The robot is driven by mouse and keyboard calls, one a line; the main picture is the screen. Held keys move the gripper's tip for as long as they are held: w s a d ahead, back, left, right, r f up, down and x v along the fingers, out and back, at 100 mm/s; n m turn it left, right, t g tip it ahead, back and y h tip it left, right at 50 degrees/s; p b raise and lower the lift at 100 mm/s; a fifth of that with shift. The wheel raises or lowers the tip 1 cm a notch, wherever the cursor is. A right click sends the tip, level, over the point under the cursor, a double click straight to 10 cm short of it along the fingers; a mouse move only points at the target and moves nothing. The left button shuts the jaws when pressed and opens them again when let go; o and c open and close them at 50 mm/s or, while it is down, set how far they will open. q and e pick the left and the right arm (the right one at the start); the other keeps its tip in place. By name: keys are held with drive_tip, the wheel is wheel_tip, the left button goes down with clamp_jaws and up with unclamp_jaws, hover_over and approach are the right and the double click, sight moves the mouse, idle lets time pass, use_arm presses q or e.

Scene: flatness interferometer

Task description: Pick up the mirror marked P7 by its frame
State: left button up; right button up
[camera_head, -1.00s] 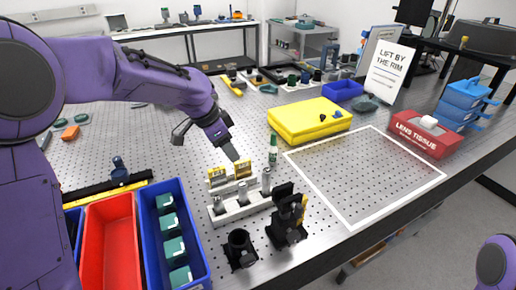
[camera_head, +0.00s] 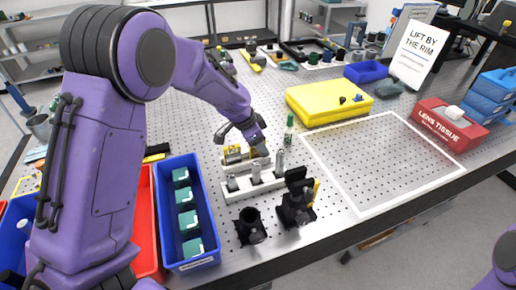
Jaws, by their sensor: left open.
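My left gripper (camera_head: 241,146) is open, fingers pointing down, just above the back of a white rack on the perforated table. A small piece with a yellow label (camera_head: 232,156) stands by the rack, below the fingers; a second yellow patch is partly hidden by them. I cannot read P7 on any piece, so I cannot tell which is the mirror. The rack (camera_head: 240,192) holds several grey cylindrical pieces. My right gripper is out of view; only a purple part of my arm shows at the lower right.
A green-capped bottle (camera_head: 288,131) stands close right of the gripper. Black mounts (camera_head: 297,207) stand in front of the rack. A blue bin (camera_head: 190,258) is to the left, a yellow case (camera_head: 318,112) behind right. The white-framed area (camera_head: 362,211) is clear.

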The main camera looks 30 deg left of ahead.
use_arm(q)
clamp_jaws()
